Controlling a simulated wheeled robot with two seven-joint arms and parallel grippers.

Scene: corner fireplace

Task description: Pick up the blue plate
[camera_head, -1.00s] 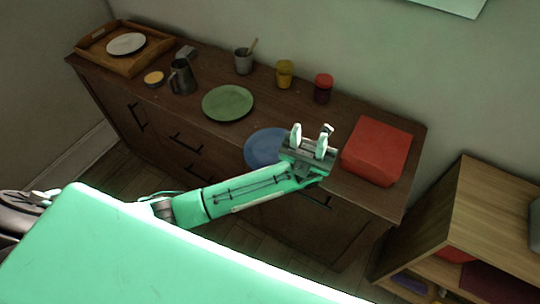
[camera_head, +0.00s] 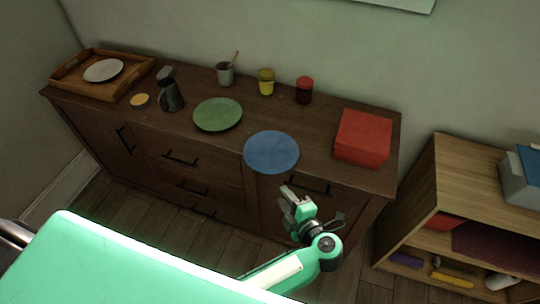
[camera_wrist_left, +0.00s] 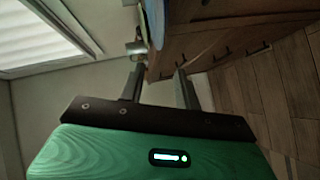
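The blue plate (camera_head: 271,152) lies flat on the dark wooden sideboard (camera_head: 322,166), at its front edge between the green plate and the red box. Its near rim appears to reach slightly past that edge. My left gripper (camera_head: 289,194) is in front of the sideboard, just below and to the right of the plate in the head view, apart from it. In the left wrist view its two fingers (camera_wrist_left: 159,88) are spread with nothing between them. A bluish edge (camera_wrist_left: 154,22) beyond the fingers is probably the plate. My right gripper is in neither view.
A green plate (camera_head: 218,114) lies left of the blue one, and a red box (camera_head: 362,138) stands to its right. Cups, a dark pitcher (camera_head: 171,94) and a wooden tray (camera_head: 84,91) are farther back and left. A low shelf (camera_head: 447,187) stands at the right.

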